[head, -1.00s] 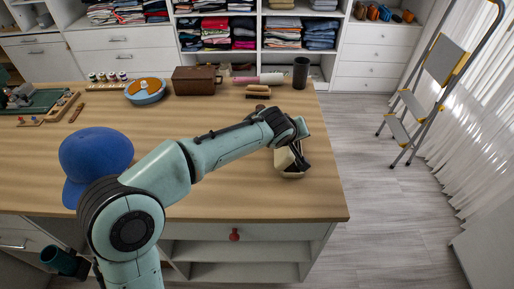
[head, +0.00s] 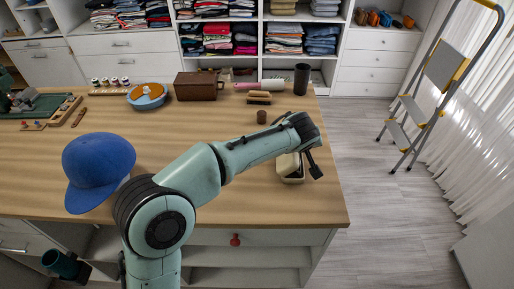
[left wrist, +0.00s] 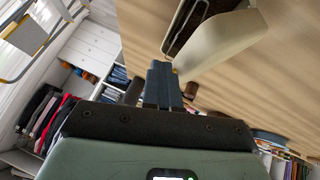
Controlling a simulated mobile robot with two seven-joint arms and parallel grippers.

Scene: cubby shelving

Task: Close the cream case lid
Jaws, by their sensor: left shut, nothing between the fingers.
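The cream case (head: 292,180) sits near the right end of the wooden table, with its lid (head: 287,163) partly open. In the left wrist view the cream case (left wrist: 222,40) shows at the top, with a dark gap along its opening. My left gripper (head: 316,172) is just right of the case in the head view, fingers pointing down, shut and empty. In the left wrist view its fingertips (left wrist: 160,67) are close to the edge of the case; I cannot tell whether they touch it. My right gripper is not in view.
A blue cap (head: 97,165) lies on the left of the table. A small brown cylinder (head: 261,117), brushes (head: 259,97), a brown box (head: 196,86) and a dark cup (head: 301,79) stand behind the case. A stepladder (head: 430,90) stands right, on the floor.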

